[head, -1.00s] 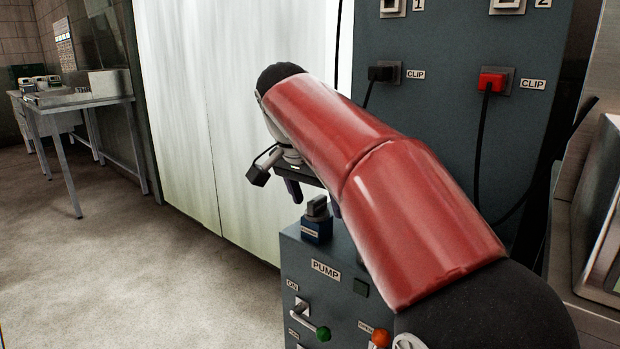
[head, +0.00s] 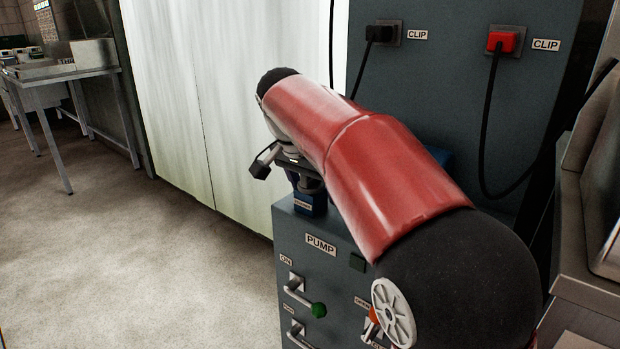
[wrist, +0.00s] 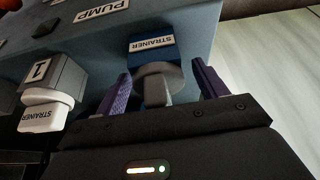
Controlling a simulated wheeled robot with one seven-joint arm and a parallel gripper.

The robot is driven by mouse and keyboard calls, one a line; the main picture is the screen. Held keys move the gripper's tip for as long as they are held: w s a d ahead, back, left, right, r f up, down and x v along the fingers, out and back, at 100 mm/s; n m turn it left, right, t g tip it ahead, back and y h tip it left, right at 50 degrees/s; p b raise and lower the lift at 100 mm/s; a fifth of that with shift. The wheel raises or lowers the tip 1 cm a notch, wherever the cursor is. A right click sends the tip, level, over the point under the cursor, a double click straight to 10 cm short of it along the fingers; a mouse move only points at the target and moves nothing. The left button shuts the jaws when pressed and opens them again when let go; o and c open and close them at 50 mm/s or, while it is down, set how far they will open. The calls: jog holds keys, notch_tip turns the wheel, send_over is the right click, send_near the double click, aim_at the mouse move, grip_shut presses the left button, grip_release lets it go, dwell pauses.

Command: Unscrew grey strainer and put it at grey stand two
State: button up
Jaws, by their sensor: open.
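The grey strainer (wrist: 156,82) sits on a blue base (wrist: 140,45) labelled STRAINER at the edge of the pump cabinet top. My gripper (wrist: 161,70) is open, with one purple finger on each side of the strainer's grey handle. I see a gap beside the handle on both sides. In the head view the blue base (head: 311,204) shows, while my gripper (head: 302,176) and arm hide most of the strainer. A grey stand marked 1 (wrist: 58,75) with a white piece on it is at the left of the wrist view. I cannot make out stand two.
The pump cabinet (head: 330,270) has levers and a green knob (head: 318,310) on its front. A tall cabinet behind holds a black plug (head: 380,34) and a red plug (head: 501,41) with hanging cables. A blue thing (head: 440,157) shows partly behind my arm. Open floor lies left.

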jog(key=shift+c, duration=0.3)
jog(key=c, duration=1.1)
jog(key=n+y, duration=0.1)
jog(key=n, duration=0.2)
jog(key=shift+c, duration=1)
jog(key=shift+n+t+y, duration=0.3)
jog(key=shift+n, duration=0.3)
grip_shut()
jog(key=shift+w+a+n+y, duration=0.1)
jog(key=shift+a+n+y, duration=0.15)
jog(key=shift+n, duration=0.45)
jog(key=shift+f, duration=0.1)
